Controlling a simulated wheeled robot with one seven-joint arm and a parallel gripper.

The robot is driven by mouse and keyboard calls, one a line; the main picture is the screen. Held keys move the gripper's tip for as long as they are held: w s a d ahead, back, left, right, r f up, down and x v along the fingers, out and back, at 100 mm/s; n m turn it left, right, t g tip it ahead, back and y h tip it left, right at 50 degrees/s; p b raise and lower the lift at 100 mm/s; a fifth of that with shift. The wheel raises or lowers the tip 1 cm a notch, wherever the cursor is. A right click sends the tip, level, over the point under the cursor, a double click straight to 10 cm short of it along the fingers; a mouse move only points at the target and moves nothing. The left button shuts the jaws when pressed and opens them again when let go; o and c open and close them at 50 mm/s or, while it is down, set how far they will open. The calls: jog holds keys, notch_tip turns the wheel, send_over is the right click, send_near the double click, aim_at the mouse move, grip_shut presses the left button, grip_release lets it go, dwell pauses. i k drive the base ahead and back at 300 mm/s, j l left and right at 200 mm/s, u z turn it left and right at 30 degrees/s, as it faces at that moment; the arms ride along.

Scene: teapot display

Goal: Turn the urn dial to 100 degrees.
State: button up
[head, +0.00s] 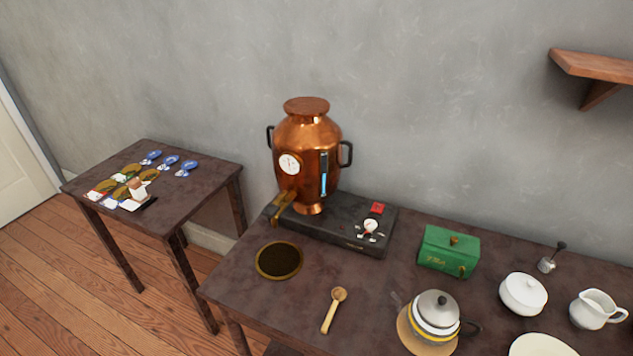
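A copper urn (308,150) with dark side handles stands on a black heater base (335,232) at the back of the large table. A round white gauge (290,164) and a lit blue level strip (323,175) are on the urn's front. On the right of the base is a small white-faced dial (370,226), with a red switch (377,208) just behind it. The dial's markings and setting are too small to read. My gripper is not in view.
The large table (240,290) also holds a round dark tray (279,260), a wooden spoon (334,309), a green box (449,251), a teapot (436,315) and white dishes at the right. A side table (190,205) with small items stands left. A shelf (600,68) juts from the wall.

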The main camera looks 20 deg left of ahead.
aim_at(370, 224)
jog(key=i+j, duration=0.15)
jog(key=i, duration=0.45)
jog(key=i+u, duration=0.1)
jog(key=u, duration=1.55)
